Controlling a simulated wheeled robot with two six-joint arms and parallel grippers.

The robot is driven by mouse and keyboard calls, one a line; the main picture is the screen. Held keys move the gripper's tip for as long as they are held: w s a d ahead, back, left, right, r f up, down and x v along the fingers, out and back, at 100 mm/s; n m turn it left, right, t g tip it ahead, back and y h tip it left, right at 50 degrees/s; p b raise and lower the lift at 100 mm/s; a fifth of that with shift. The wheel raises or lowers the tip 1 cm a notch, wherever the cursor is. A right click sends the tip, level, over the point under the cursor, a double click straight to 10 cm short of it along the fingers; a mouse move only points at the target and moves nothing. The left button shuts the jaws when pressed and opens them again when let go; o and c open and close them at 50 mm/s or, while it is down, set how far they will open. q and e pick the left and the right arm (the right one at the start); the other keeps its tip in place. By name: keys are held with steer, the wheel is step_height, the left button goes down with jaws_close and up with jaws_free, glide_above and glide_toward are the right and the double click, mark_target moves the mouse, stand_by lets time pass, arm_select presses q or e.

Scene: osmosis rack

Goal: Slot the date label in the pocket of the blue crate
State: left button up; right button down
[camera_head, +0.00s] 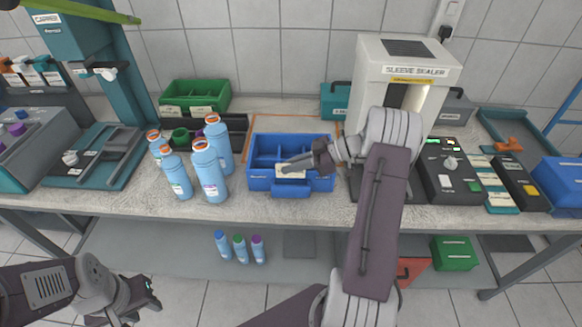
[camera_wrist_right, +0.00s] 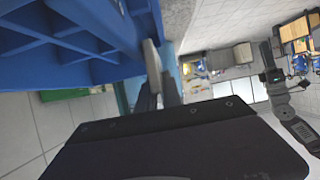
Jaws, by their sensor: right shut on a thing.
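The blue crate (camera_head: 261,184) stands on the bench in the middle of the head view, with open compartments inside. My right gripper (camera_head: 286,166) is at its front wall, shut on the date label (camera_head: 291,172), a small pale card held in front of that wall. In the right wrist view, the pale edge of the label (camera_wrist_right: 152,58) shows between the fingers, close beside the blue crate (camera_wrist_right: 90,25). I cannot tell whether the label is inside the pocket. My left gripper (camera_head: 153,291) is low at the left, away from the bench top; its jaw opening is unclear.
Several blue bottles (camera_head: 209,172) stand left of the crate. A green crate (camera_head: 195,94) is behind them. The white sleeve sealer (camera_head: 397,75) and a dark control box (camera_head: 447,170) are on the right. Small bottles (camera_head: 240,247) stand on the lower shelf.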

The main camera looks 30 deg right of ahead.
steer(key=shift+f+b, duration=0.5)
steer(key=shift+b, duration=0.35)
stand_by(0.8)
steer(key=shift+r+b, duration=0.2)
steer(key=shift+b, duration=0.15)
stand_by(0.5)
steer(key=c, duration=1.4)
jaws_free()
steer(key=shift+c, duration=0.2)
steer(key=v, duration=0.9)
steer(key=shift+b, duration=0.4)
